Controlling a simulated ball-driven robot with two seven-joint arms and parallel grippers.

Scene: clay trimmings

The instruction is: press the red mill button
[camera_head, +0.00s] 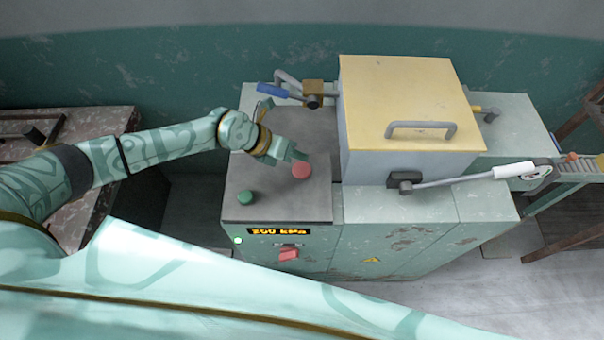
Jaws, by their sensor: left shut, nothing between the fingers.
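The red mill button (301,170) is a round red knob on the dark top panel of the machine. A green button (245,197) sits on the same panel, nearer and to the left. My left gripper (295,155) is shut and empty, right at the far side of the red button, with its fingertips pointing toward it. I cannot tell whether the fingertips touch the button. My right gripper is not in view.
A yellow-lidded box (410,98) with a handle stands right of the panel. A white-gripped lever (513,170) sticks out in front of it. A blue-handled valve (273,91) is behind the panel. A red switch (289,254) and a lit display (276,231) are on the front face.

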